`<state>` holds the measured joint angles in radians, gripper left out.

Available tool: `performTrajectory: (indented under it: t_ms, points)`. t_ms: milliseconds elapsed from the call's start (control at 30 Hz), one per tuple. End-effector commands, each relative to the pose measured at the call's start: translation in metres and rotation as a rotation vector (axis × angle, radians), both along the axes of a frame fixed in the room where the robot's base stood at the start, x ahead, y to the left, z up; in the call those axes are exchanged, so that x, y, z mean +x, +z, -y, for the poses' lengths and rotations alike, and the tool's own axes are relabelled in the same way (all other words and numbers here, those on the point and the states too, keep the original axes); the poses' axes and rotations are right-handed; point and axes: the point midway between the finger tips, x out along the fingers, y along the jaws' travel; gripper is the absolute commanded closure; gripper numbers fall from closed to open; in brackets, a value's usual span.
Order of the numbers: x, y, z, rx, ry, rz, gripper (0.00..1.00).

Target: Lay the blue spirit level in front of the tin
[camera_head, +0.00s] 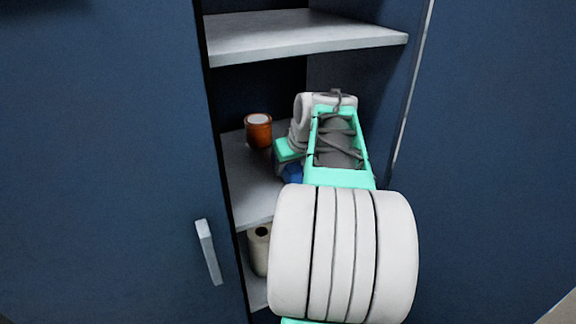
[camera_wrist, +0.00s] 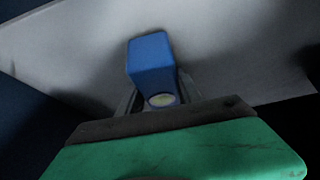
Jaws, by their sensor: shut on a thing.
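An orange-brown cylinder with a pale top (camera_head: 258,131), which looks like the tin, stands upright on the middle shelf. The blue spirit level shows partly in the head view (camera_head: 292,173), beside my arm, and more fully in the wrist view (camera_wrist: 150,56), with its round pale vial near my gripper. My gripper (camera_wrist: 155,98) is shut on the level. The level is over the shelf, to the right of the tin and nearer the camera. I cannot tell whether it touches the shelf. My fingertips are mostly hidden in the head view.
The middle shelf (camera_head: 250,190) of the blue cabinet has bare room in front of the tin. An upper shelf (camera_head: 300,40) lies above. A cream roll (camera_head: 259,250) stands on the lower shelf. A door with a pale handle (camera_head: 209,252) is at the left.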

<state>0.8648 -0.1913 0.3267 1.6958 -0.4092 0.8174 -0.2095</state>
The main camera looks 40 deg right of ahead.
Motion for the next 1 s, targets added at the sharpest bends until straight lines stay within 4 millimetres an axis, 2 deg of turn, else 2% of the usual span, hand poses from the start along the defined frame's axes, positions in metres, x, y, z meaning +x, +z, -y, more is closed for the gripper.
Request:
performTrajectory:
  t_ms: [700, 733, 1000]
  points:
    - [0.0, -0.012, 0.0, -0.001, 0.0, 0.001, 1.0]
    - [0.0, -0.011, 0.0, -0.001, 0.0, 0.001, 0.57]
    - [0.0, -0.011, 0.0, 0.0, 0.0, 0.0, 0.35]
